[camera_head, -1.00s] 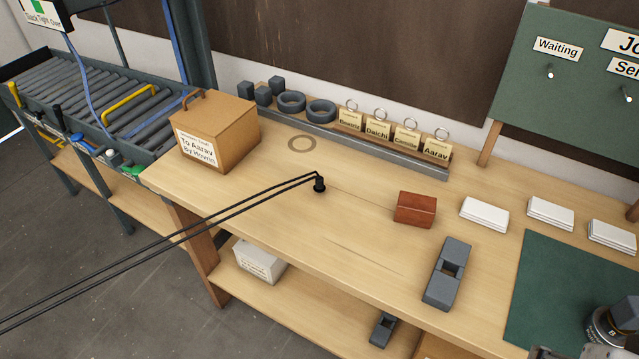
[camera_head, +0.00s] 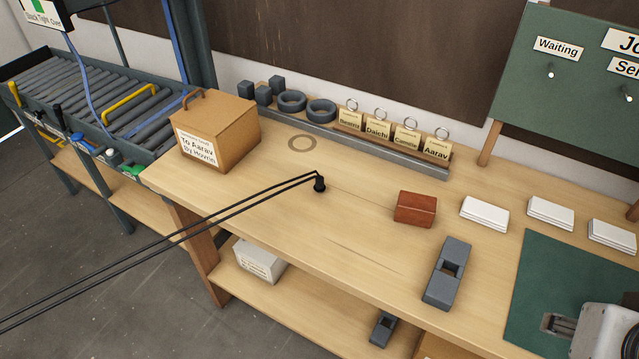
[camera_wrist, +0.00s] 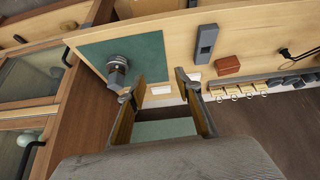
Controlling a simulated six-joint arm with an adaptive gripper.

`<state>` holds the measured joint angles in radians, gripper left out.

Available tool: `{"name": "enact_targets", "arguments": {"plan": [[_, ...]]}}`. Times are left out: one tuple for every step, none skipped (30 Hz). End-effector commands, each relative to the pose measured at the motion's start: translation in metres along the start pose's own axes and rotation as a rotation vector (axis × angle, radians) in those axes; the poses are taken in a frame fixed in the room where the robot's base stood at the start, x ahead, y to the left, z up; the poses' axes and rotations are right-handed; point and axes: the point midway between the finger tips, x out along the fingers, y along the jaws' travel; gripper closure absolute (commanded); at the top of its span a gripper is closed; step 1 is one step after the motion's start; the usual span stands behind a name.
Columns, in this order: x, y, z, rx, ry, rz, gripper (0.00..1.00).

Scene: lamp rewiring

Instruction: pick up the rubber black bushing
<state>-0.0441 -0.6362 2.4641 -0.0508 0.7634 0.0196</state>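A small black flanged piece (camera_head: 319,184), which looks like the bushing, sits on the bench at the end of a doubled black cord (camera_head: 200,237). In the wrist view a small black piece with cord (camera_wrist: 285,53) shows near the upper right. My gripper (camera_wrist: 160,86) is open, its two fingers spread with nothing between them. It is far from the black piece, over toward the bench's right end, near the green mat (camera_wrist: 105,48). In the head view, part of my arm shows at the lower right edge.
A red-brown block (camera_head: 415,209) and a grey slotted block (camera_head: 447,273) stand right of the black piece. A cardboard box (camera_head: 215,130) is at left. A back rack holds dark rings (camera_head: 321,110), cubes and name tags (camera_head: 377,127). White card stacks (camera_head: 484,213) lie at right.

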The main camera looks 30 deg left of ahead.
Motion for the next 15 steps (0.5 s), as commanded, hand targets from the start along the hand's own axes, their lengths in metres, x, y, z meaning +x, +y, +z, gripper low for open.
{"name": "enact_targets", "arguments": {"plan": [[0.006,-0.002,-0.01,-0.015,0.009,0.001,0.66],[0.009,-0.002,-0.016,-0.023,0.018,0.002,0.66],[0.013,-0.004,-0.025,-0.034,0.029,0.002,0.66],[0.017,-0.005,-0.031,-0.043,0.038,0.002,0.66],[0.02,-0.007,-0.037,-0.053,0.048,0.002,0.66],[0.024,-0.009,-0.046,-0.064,0.06,0.002,0.66],[0.028,-0.011,-0.052,-0.073,0.069,0.001,0.66],[0.031,-0.013,-0.058,-0.083,0.079,-0.001,0.66],[0.036,-0.015,-0.066,-0.097,0.091,-0.002,0.66],[0.04,-0.018,-0.072,-0.106,0.1,-0.004,0.66],[0.043,-0.02,-0.078,-0.114,0.11,-0.006,0.66],[0.048,-0.024,-0.086,-0.127,0.123,-0.009,0.66],[0.052,-0.027,-0.092,-0.137,0.132,-0.012,0.66],[0.056,-0.03,-0.097,-0.146,0.141,-0.015,0.66],[0.06,-0.034,-0.105,-0.159,0.154,-0.019,0.66]]}}
